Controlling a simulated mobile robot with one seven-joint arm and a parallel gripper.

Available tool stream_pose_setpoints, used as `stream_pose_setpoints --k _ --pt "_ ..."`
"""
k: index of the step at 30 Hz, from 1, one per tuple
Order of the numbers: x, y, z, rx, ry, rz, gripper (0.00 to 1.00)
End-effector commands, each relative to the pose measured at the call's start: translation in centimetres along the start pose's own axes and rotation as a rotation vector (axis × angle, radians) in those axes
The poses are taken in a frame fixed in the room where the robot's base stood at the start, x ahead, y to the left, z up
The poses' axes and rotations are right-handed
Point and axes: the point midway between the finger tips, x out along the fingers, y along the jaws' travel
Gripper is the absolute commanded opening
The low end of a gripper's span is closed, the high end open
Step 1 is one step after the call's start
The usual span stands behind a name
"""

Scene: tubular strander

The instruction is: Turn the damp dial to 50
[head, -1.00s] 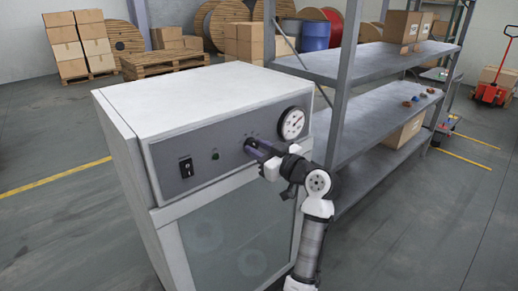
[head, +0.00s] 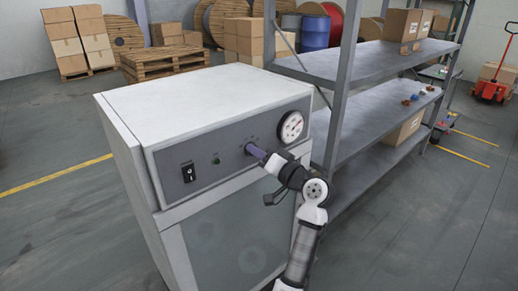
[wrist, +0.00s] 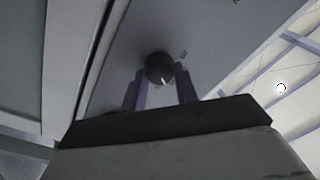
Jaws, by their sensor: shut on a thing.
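The damp dial (wrist: 160,68) is a small dark round knob with a white pointer line on the cabinet's grey panel. In the head view my gripper (head: 252,150) is at the panel and covers the dial. In the wrist view my gripper (wrist: 161,85) has its two purple fingers on either side of the dial, shut on it. The printed marks around the dial are too small to read. The cabinet (head: 190,105) is white with a grey front panel.
A round gauge (head: 291,127) sits just right of the dial. A metal shelf rack (head: 355,110) stands close on the right. The floor left of the cabinet is clear.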

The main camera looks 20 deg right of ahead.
Motion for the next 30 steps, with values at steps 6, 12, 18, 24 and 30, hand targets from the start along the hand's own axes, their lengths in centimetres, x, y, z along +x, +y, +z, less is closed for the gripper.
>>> stream_pose_setpoints --k 6,12,18,24,30 --pt "0.03 -0.19 -0.12 0.196 0.006 0.002 0.07" --pt "0.03 -0.16 -0.07 0.339 0.013 0.002 0.07" --pt "-0.01 -0.05 0.00 0.437 0.019 0.003 0.07" --pt "0.00 -0.01 0.06 0.487 0.021 0.003 0.07" --pt "0.00 0.03 0.08 0.503 0.022 0.003 0.07"
